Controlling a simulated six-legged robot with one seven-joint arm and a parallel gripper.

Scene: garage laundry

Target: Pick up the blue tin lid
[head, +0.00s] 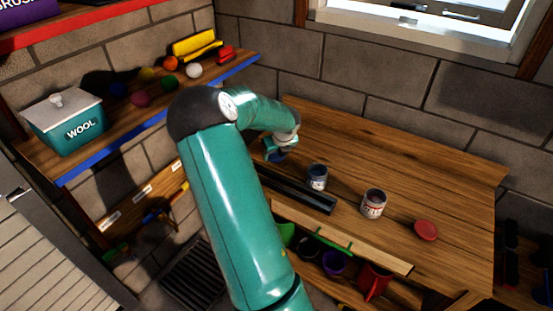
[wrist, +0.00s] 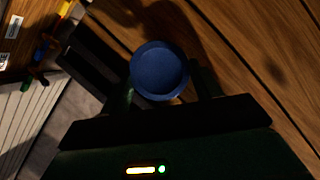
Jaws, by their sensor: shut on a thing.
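The blue tin lid (wrist: 160,70) is a round, dark blue disc in the wrist view. It sits between the two fingers of my gripper (wrist: 163,88), which is shut on it. In the head view the lid (head: 277,157) shows as a small dark blue patch under my gripper (head: 274,147), at the left part of the wooden bench. My arm partly hides the area around it. Whether the lid touches the bench top I cannot tell.
On the wooden bench (head: 440,180) stand an open tin (head: 317,178) and another tin with a red-marked label (head: 373,204). A red lid (head: 426,230) lies to the right. A black rail (head: 300,191) runs along the front left. A shelf with a WOOL box (head: 70,128) is at left.

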